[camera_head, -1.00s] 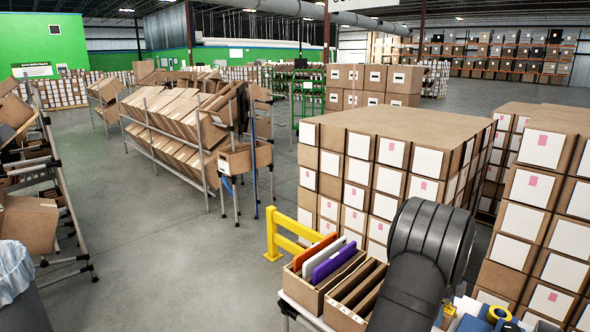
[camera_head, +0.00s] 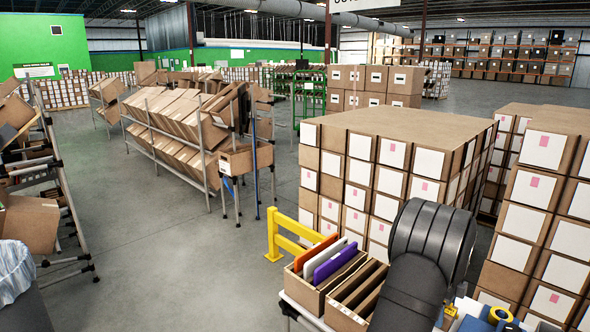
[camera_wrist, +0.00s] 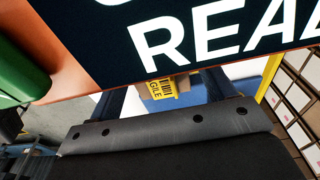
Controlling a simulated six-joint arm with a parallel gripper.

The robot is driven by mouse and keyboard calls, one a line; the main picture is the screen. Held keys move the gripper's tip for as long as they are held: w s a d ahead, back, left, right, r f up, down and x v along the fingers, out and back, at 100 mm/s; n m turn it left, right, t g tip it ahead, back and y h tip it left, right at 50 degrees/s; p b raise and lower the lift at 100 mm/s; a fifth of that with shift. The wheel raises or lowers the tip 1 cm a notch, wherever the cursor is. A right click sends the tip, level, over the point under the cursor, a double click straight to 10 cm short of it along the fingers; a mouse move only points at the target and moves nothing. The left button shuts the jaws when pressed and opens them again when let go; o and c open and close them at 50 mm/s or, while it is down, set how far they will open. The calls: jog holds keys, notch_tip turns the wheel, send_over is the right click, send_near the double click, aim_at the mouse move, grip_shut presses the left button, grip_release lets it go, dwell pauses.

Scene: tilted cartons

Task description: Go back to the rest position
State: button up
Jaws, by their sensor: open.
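My gripper (camera_wrist: 163,88) shows in the wrist view as two dark fingers set apart, with a gap between them. Their tips are hidden behind a dark panel (camera_wrist: 200,45) with large white letters and an orange edge, very close to the camera. Nothing is seen held between the fingers. In the head view my black arm stands at the lower right, and the gripper itself is not seen there.
Stacked boxes (camera_head: 420,130) stand behind. A yellow rail (camera_head: 272,235) is at left. The aisle floor (camera_head: 170,250) is clear.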

notch_tip(320, 180, up, 11)
jog(key=w+a, duration=0.1)
jog(key=f, duration=0.8)
jog(key=s+d+f, duration=0.1)
jog(key=f, duration=0.3)
jog(key=r, duration=0.5)
jog(key=shift+s+d, duration=0.15)
jog(key=shift+s, duration=0.15)
jog(key=s+d+r, duration=0.4)
jog(key=s+r, duration=0.2)
jog(key=s, duration=0.4)
jog(key=w+a, duration=0.7)
jog(key=w, duration=0.5)
jog(key=w+a, duration=0.7)
jog(key=w, duration=0.5)
jog(key=shift+w+a, duration=0.3)
jog(key=shift+a, duration=0.05)
jog(key=shift+f, duration=0.1)
